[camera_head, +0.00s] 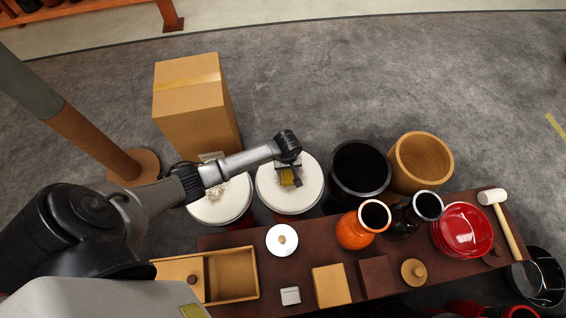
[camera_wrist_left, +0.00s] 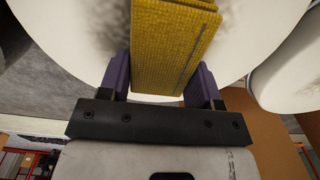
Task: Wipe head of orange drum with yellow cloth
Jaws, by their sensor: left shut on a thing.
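My left gripper (camera_head: 289,168) is shut on the yellow cloth (camera_head: 287,179) and holds it over the white head of a drum (camera_head: 272,198). In the left wrist view the cloth (camera_wrist_left: 170,45) is a folded textured pad between purple fingers, with the white head (camera_wrist_left: 60,45) beyond it. Grey smudges show on that head to both sides of the cloth. I cannot tell whether the cloth touches the head. The drum's body is mostly hidden under its head, so its colour is unclear. My right gripper is not in view.
A second white-headed drum (camera_head: 232,202), smudged too, stands close on the left. A cardboard box (camera_head: 190,100) stands behind. A dark drum (camera_head: 360,165) and a wooden tub (camera_head: 422,160) stand right. A low table (camera_head: 330,255) holds an orange vase (camera_head: 352,232), a red bowl (camera_head: 463,230) and a mallet (camera_head: 505,225).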

